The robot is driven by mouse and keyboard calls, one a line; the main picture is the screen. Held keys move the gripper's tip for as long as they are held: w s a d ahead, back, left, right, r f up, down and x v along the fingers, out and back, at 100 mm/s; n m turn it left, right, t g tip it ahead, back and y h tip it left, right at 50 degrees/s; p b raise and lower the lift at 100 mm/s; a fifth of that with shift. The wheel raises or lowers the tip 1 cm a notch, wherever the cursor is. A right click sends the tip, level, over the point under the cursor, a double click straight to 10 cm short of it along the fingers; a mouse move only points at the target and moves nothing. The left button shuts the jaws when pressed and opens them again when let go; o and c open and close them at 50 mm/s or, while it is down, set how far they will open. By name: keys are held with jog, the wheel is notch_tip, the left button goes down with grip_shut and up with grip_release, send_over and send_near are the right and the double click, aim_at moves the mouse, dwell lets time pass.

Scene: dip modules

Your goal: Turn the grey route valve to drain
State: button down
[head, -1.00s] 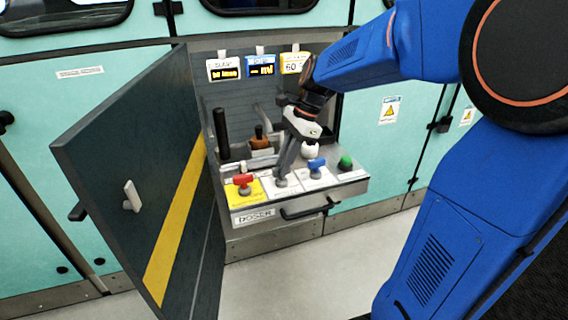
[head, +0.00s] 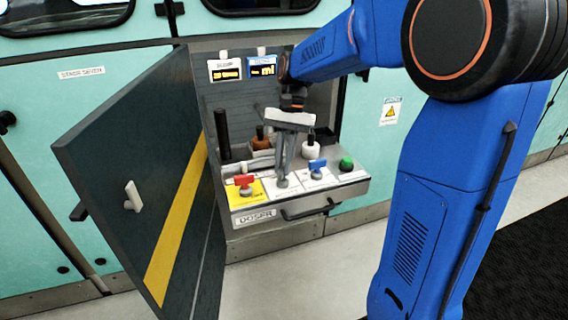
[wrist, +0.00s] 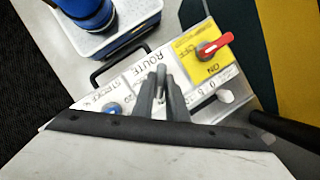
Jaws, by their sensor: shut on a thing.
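The grey route valve (wrist: 159,94) sits on a white plate labelled ROUTE in the wrist view, mostly hidden between the fingers. My gripper (wrist: 160,88) is shut on its handle, one finger on each side. In the head view my gripper (head: 284,172) points down at the middle of the drawer panel, between the red and blue valves. The valve's base shows there just under the fingertips (head: 282,182). I cannot read which route mark the handle points to.
The red valve (head: 244,181) on a yellow plate is to the left, the blue valve (head: 316,165) and a green button (head: 346,163) to the right. The open cabinet door (head: 130,190) is at left.

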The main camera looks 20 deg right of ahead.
jog(key=n, duration=0.2)
jog(key=n+h, duration=0.1)
jog(key=n, duration=0.1)
jog(key=shift+w+a+n+g+h, duration=0.1)
jog(key=shift+a+n+g+h, duration=0.05)
jog(key=shift+n+g+h, duration=0.2)
jog(key=shift+a+n+h, duration=0.1)
jog(key=shift+n+h, duration=0.55)
jog(key=shift+n, duration=1)
jog(key=c, duration=1.8)
grip_release()
jog(key=shift+o, duration=0.2)
jog(key=v, duration=1.7)
jog(key=shift+w, duration=0.35)
jog(key=shift+s+r, duration=0.1)
